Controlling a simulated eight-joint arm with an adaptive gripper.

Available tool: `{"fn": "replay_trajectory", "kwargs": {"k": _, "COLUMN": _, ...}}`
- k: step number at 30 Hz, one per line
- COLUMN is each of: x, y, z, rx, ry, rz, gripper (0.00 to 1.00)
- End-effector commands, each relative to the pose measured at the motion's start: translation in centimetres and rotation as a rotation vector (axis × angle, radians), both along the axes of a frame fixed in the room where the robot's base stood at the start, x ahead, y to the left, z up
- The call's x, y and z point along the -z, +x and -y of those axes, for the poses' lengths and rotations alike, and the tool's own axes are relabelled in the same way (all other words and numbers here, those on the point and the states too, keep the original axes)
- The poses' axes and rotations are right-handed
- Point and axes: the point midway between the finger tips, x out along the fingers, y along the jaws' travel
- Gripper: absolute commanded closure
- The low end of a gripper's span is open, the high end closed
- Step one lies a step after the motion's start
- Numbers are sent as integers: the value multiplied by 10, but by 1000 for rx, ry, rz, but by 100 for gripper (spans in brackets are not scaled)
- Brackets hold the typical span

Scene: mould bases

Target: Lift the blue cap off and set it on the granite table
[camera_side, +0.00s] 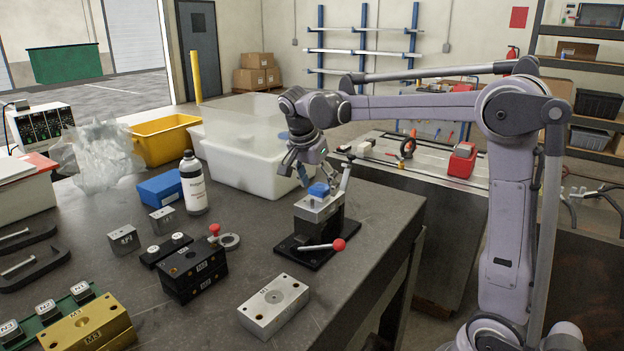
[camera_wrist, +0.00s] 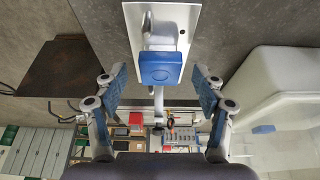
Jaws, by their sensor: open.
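The blue cap (camera_side: 319,190) sits on top of a silver block (camera_side: 318,207) on a dark clamp fixture. The fixture stands near the right edge of the dark granite table (camera_side: 385,208). My gripper (camera_side: 312,172) is above the cap, tilted and empty. In the wrist view the cap (camera_wrist: 160,68) lies centred between my two blue-padded fingers (camera_wrist: 160,85), which are spread wide on either side. The fingers appear clear of it.
A lever with a red knob (camera_side: 338,244) sticks out in front of the fixture, and another lever rises beside the cap. A white bin (camera_side: 245,165) stands behind left. A silver mould block (camera_side: 273,305) is in front. Bare tabletop lies right of that block.

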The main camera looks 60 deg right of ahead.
Motion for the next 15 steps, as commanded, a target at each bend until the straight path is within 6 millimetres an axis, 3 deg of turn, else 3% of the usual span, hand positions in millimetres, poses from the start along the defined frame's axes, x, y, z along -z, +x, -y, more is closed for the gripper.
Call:
{"fn": "replay_trajectory", "kwargs": {"k": 8, "x": 1, "y": 0, "z": 0, "rx": 0, "ry": 0, "rz": 0, "gripper": 33}}
{"fn": "replay_trajectory", "kwargs": {"k": 13, "x": 1, "y": 0, "z": 0, "rx": 0, "ry": 0, "rz": 0, "gripper": 82}}
{"fn": "replay_trajectory", "kwargs": {"k": 15, "x": 1, "y": 0, "z": 0, "rx": 0, "ry": 0, "rz": 0, "gripper": 87}}
